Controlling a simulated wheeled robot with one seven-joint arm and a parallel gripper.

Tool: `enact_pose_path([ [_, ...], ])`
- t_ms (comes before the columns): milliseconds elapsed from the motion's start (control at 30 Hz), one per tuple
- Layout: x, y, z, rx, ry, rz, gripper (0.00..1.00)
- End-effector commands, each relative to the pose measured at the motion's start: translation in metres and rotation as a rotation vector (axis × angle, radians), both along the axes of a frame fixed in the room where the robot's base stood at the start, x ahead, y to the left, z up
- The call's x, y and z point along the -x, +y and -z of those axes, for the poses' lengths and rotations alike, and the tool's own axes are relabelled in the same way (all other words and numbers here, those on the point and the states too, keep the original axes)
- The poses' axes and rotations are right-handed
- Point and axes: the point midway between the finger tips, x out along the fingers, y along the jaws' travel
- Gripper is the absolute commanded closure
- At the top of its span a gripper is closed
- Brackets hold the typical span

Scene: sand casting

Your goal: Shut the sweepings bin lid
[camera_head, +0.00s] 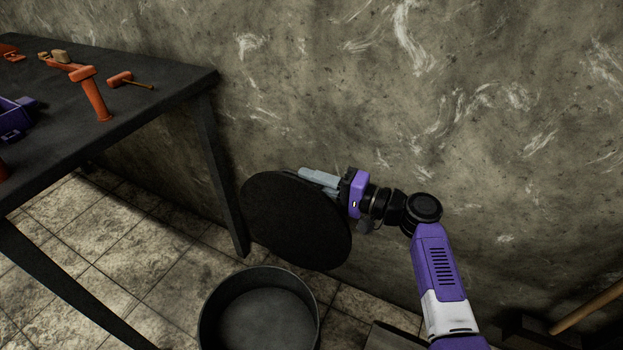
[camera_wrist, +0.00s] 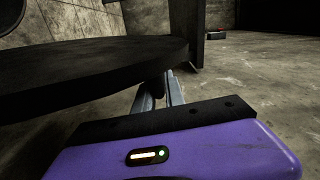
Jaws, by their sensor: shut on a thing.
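The sweepings bin (camera_head: 205,325) is a round, dark grey, open-topped bin on the tiled floor, at the bottom middle of the head view; its inside shows grey and empty. Its lid (camera_head: 295,225) is a flat black disc, steeply tilted above the bin's far side, leaving the bin open. Whether it touches the bin's rim is unclear. The lid (camera_wrist: 90,72) shows edge-on in the wrist view. My gripper (camera_head: 318,178) is behind the lid's upper edge, its grey fingers partly hidden. In the wrist view my gripper (camera_wrist: 160,92) is shut on a small dark handle under the lid.
A black table (camera_head: 150,105) with orange tools and a purple box (camera_head: 15,115) stands at left, its leg (camera_head: 225,180) close to the lid. A mottled wall (camera_head: 480,100) rises behind. A wooden handle (camera_head: 588,307) leans at lower right.

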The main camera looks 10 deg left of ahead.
Motion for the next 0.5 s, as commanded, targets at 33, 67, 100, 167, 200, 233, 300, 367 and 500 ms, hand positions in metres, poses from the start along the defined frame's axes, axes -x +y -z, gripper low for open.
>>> enact_pose_path([
  [33,0.001,-0.001,0.006,0.005,0.006,0.002,1.00],
  [67,0.001,-0.001,0.006,0.005,0.006,0.002,1.00],
  [100,0.001,-0.001,0.006,0.005,0.006,0.002,1.00],
  [167,0.001,-0.001,0.006,0.005,0.007,0.002,1.00],
  [200,0.001,-0.001,0.006,0.006,0.007,0.002,1.00],
  [233,0.001,-0.001,0.006,0.006,0.006,0.002,1.00],
  [300,0.002,-0.001,0.006,0.007,0.004,0.002,1.00],
  [367,0.004,0.000,0.006,0.009,-0.003,0.002,1.00],
  [500,0.014,0.004,0.002,0.021,-0.036,0.001,1.00],
])
